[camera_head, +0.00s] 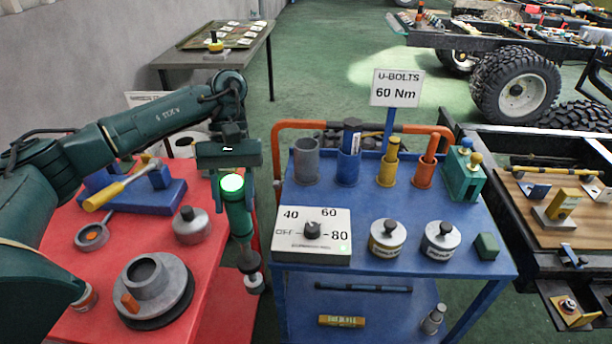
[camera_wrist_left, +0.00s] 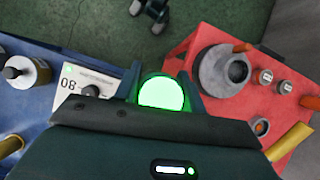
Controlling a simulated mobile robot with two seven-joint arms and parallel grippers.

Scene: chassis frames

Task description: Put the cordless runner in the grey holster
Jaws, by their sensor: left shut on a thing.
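The cordless runner (camera_head: 238,215) is a green tool with a glowing green round top, a dark lower part and a pale tip. My left gripper (camera_head: 232,182) is shut on its upper end. It hangs roughly upright in the gap between the red cart and the blue cart. In the left wrist view, the glowing top of the runner (camera_wrist_left: 161,93) sits between the fingers of the left gripper (camera_wrist_left: 160,84). The grey holster (camera_head: 306,164) is an upright open cup at the back left of the blue cart, right of the gripper, and looks empty. My right gripper is not in view.
The blue cart (camera_head: 365,220) also has blue, yellow and orange holsters holding tools, a dial box (camera_head: 312,236) and an orange rail (camera_head: 290,125). A sign (camera_head: 397,88) stands behind. The red cart (camera_head: 130,240) carries a yellow-handled tool and a grey flanged part.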

